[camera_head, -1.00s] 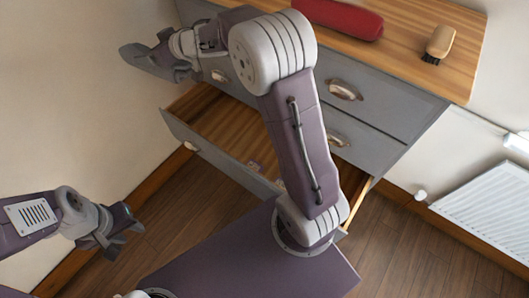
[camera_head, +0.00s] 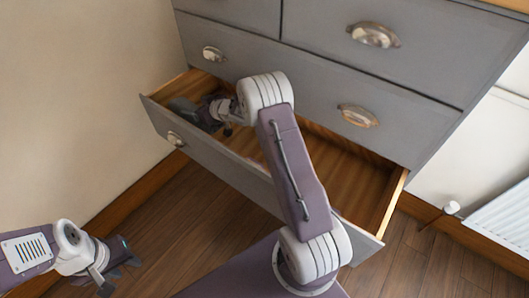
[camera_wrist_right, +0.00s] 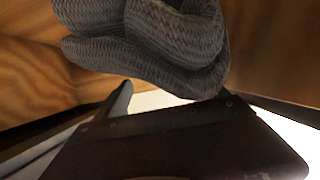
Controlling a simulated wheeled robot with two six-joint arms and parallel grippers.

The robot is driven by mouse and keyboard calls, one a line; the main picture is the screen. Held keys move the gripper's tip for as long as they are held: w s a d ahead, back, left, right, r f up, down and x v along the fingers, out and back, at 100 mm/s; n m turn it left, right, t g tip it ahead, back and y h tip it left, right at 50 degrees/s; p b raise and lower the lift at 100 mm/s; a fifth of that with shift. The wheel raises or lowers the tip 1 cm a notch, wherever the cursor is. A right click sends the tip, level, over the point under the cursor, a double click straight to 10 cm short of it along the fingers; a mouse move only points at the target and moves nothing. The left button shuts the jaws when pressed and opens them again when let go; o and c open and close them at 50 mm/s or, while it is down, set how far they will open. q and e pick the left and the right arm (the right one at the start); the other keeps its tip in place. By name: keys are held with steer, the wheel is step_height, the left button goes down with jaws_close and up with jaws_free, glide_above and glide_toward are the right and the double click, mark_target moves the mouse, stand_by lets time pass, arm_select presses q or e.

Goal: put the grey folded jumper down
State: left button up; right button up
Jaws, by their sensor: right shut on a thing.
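The grey folded jumper (camera_wrist_right: 150,40), a ribbed knit, fills the top of the right wrist view, with brown wood around it. My right gripper (camera_head: 196,112) is down inside the left end of the open drawer (camera_head: 225,162) in the head view. It is shut on the jumper; one dark finger shows just below the knit in the wrist view. In the head view the jumper cannot be told clearly from the dark gripper parts. Whether the jumper touches the drawer floor cannot be told. My left gripper (camera_head: 118,268) is open and empty, low at the left above the floor.
The grey chest of drawers (camera_head: 300,60) stands at the back, its other drawers shut. The open drawer's middle and right show bare wood. A wall (camera_head: 80,90) is close on the left. A white radiator (camera_head: 505,225) is at the right.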

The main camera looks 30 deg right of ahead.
steer(key=shift+r, duration=0.1)
step_height(320, 180, down, 10)
steer(key=b, duration=0.4)
steer(key=shift+f, duration=0.2)
steer(key=o, duration=1.4)
steer(key=shift+o, duration=0.2)
